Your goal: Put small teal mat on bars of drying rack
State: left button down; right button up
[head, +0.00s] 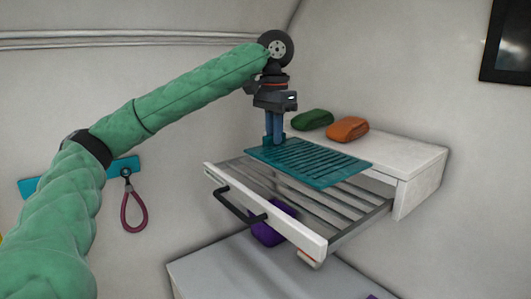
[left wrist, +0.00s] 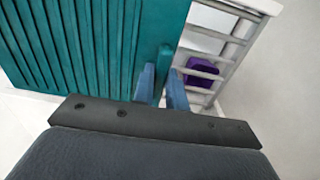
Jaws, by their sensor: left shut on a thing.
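The small teal mat (head: 318,162) is ribbed and held about level above the bars of the drying rack. My left gripper (head: 274,143) comes down from above and is shut on the mat's left end. In the left wrist view the mat (left wrist: 90,40) fills the upper left, with a raised teal part between the blue fingertips (left wrist: 163,85). The drying rack (head: 352,212) is a pulled-out drawer frame with grey bars and a white front with a dark handle. Whether the mat touches the bars is hard to tell. My right gripper is not in view.
A green item (head: 312,119) and an orange item (head: 348,129) lie on the white cabinet top (head: 400,151) behind the rack. A purple item (head: 266,234) shows below the bars. A red loop (head: 134,212) hangs on the left wall.

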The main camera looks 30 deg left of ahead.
pick_arm(q)
jog(key=w+a+f, duration=0.1)
jog(key=w+a+f+p, duration=0.1)
jog(key=a, duration=0.1)
jog(key=w+a+f, duration=0.1)
jog(key=a, duration=0.1)
jog(key=shift+a+f, duration=0.2)
jog(key=shift+f, duration=0.15)
jog(key=shift+w+a+f+p, duration=0.15)
jog(key=shift+w+a+p, duration=0.05)
jog(key=shift+p, duration=0.1)
jog(key=shift+w+f, duration=0.1)
jog(key=shift+a+f+p, duration=0.1)
jog(key=shift+f+p, duration=0.15)
jog(key=shift+p, duration=0.15)
notch_tip(320, 180, down, 3)
jog(key=shift+r+p, duration=0.1)
jog(key=shift+p, duration=0.85)
jog(key=shift+f, duration=0.4)
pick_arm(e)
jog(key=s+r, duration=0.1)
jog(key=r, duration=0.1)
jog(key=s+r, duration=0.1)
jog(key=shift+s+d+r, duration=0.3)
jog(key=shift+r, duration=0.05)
pick_arm(q)
jog(key=c, duration=1.4)
grip_release()
